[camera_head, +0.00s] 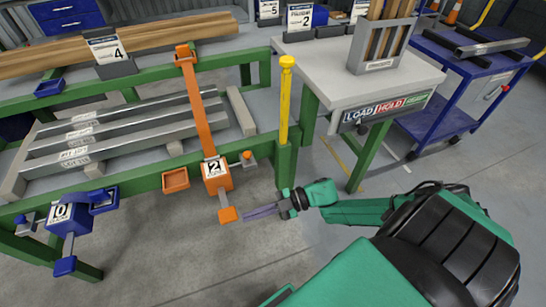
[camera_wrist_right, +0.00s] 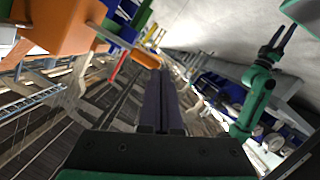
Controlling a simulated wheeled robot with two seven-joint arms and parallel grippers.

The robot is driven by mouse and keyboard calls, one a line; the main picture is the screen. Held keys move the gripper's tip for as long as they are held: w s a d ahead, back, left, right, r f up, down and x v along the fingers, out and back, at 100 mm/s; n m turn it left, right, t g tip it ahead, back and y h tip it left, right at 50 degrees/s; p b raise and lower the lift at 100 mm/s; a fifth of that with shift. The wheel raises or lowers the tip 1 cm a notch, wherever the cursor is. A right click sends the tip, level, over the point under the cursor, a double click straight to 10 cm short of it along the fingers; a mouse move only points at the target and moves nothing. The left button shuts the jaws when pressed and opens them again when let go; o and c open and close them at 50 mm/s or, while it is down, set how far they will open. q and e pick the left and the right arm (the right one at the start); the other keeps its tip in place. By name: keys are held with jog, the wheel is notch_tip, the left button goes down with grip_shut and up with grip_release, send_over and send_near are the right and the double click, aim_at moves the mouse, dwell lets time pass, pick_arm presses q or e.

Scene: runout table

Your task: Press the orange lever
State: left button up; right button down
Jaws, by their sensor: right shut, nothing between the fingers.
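The orange lever (camera_head: 228,214) sticks out, ending in a flat paddle, below the orange box marked 2 (camera_head: 216,177) on the green table's front. In the right wrist view the lever (camera_wrist_right: 147,58) shows just beyond the fingertips, with the orange box (camera_wrist_right: 72,25) at upper left. My right gripper (camera_head: 247,216) is shut and empty, its fingers pointing left at the paddle, close to its right side. I cannot tell whether they touch. A green arm, likely my left, shows at the right of the wrist view; its small gripper (camera_wrist_right: 277,42) is unclear.
A blue box marked 0 (camera_head: 68,213) with a blue lever (camera_head: 65,265) is at left. An orange tray (camera_head: 175,180) and a yellow post (camera_head: 285,100) flank the orange box. Grey bars (camera_head: 110,138) lie on the table. Floor in front is clear.

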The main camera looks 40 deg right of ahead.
pick_arm(q)
jog(key=shift+s+r, duration=0.1)
jog(key=shift+s, duration=0.3)
pick_arm(e)
jog(key=v, duration=0.6)
jog(key=shift+w, duration=0.1)
pick_arm(q)
jog(key=shift+a, duration=0.1)
